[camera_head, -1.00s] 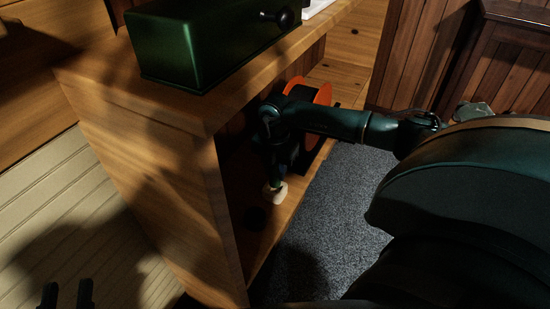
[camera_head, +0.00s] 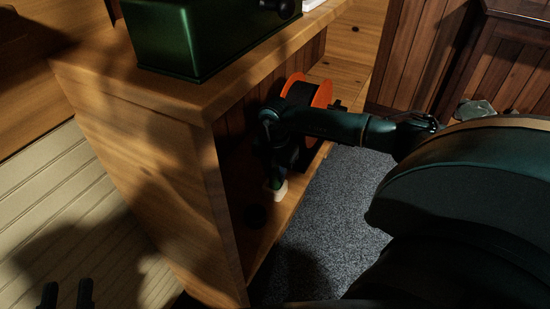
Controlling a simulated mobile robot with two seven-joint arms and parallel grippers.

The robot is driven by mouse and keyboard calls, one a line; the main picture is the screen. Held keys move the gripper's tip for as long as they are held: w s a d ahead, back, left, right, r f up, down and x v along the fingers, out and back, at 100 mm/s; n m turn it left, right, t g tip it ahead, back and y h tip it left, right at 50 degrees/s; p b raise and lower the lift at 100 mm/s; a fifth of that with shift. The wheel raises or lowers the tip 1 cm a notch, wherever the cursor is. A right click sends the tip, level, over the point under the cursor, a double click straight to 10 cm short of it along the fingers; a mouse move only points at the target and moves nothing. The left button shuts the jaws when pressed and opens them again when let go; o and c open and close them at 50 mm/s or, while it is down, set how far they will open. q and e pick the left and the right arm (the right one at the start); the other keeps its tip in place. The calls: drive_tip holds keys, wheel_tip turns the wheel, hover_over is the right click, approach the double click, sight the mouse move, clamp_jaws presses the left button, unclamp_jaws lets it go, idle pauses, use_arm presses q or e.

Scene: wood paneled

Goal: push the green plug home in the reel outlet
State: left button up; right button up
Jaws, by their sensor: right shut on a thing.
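An orange reel (camera_head: 322,95) with a black drum stands on the low shelf, partly hidden behind my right arm. My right gripper (camera_head: 276,180) points down inside the shelf opening, in front of the reel. It is shut on a small dark green piece, apparently the green plug (camera_head: 271,184). A small cream block (camera_head: 280,191) is right at the fingertips, low over the shelf board; I cannot tell whether it is the outlet or whether the plug touches it. My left gripper (camera_head: 67,295) is open and empty at the bottom left, far from the reel.
A green box (camera_head: 190,45) with a dark knob stands on the wooden cabinet top (camera_head: 130,85). A round dark thing (camera_head: 257,216) is on the shelf in front of the cream block. The cabinet's side panel (camera_head: 160,190) bounds the shelf. Grey carpet (camera_head: 335,215) is clear.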

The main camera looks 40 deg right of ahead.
sight(275, 169)
use_arm(q)
drive_tip(key=shift+f+b, duration=0.45)
use_arm(e)
drive_tip(key=shift+f, duration=0.9)
drive_tip(key=o, duration=1)
drive_tip(key=shift+o, duration=0.2)
drive_tip(key=shift+r, duration=0.35)
wheel_tip(275, 169, up, 6)
drive_tip(key=p, duration=0.2)
drive_tip(key=shift+f+p, duration=0.2)
drive_tip(key=shift+p, duration=0.2)
wheel_tip(275, 169, up, 6)
drive_tip(key=shift+p, duration=0.95)
use_arm(q)
drive_tip(key=shift+s+a+r+m+y, duration=0.2)
drive_tip(key=shift+a+m+y, duration=0.2)
drive_tip(key=shift+y, duration=0.1)
use_arm(e)
drive_tip(key=shift+r, duration=0.45)
use_arm(q)
drive_tip(key=shift+r, duration=0.1)
